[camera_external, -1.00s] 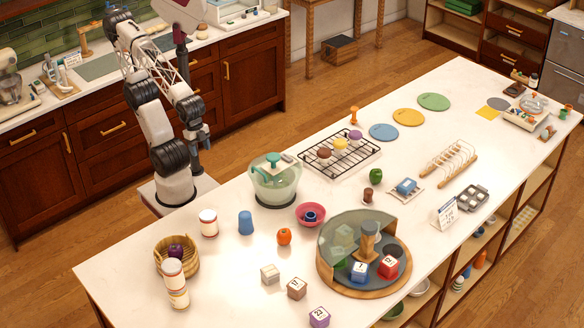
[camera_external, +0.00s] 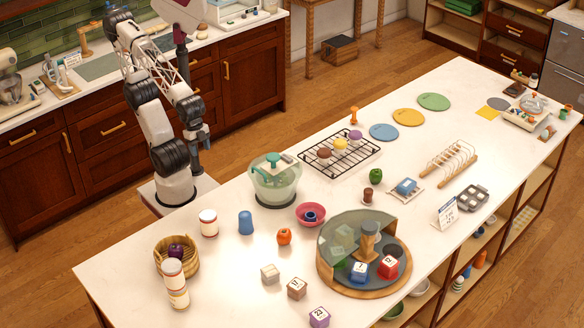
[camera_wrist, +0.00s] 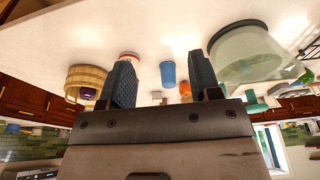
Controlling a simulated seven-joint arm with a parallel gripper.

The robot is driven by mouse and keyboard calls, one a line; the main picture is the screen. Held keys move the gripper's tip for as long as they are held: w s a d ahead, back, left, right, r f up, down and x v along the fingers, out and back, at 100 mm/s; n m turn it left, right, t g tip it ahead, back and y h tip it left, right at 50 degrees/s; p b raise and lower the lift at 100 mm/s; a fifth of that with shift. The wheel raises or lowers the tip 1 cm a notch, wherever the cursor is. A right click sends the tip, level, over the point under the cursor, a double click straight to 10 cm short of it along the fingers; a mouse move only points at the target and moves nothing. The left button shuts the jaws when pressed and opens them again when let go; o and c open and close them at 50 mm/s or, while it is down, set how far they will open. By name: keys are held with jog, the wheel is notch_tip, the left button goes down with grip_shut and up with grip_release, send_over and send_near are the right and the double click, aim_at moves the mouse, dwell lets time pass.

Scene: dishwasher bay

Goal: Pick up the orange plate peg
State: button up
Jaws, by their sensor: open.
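A small orange peg-shaped piece (camera_external: 354,115) stands upright on the white counter, behind the black wire rack and left of the blue disc. It is the thing that best fits the orange plate peg. I cannot make it out in the wrist view. My gripper (camera_external: 204,142) hangs beside the counter's back left edge, well away from the peg. In the wrist view my gripper (camera_wrist: 161,57) has its two dark fingers wide apart, with nothing held between them.
The wire rack (camera_external: 338,165) holds small cupcake-like pieces. Blue (camera_external: 384,132), orange (camera_external: 408,117) and green (camera_external: 433,102) discs lie right of the peg. A clear bowl (camera_external: 275,185) with a green top stands between my arm and the rack.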

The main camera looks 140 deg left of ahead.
jog(key=shift+c, duration=0.3)
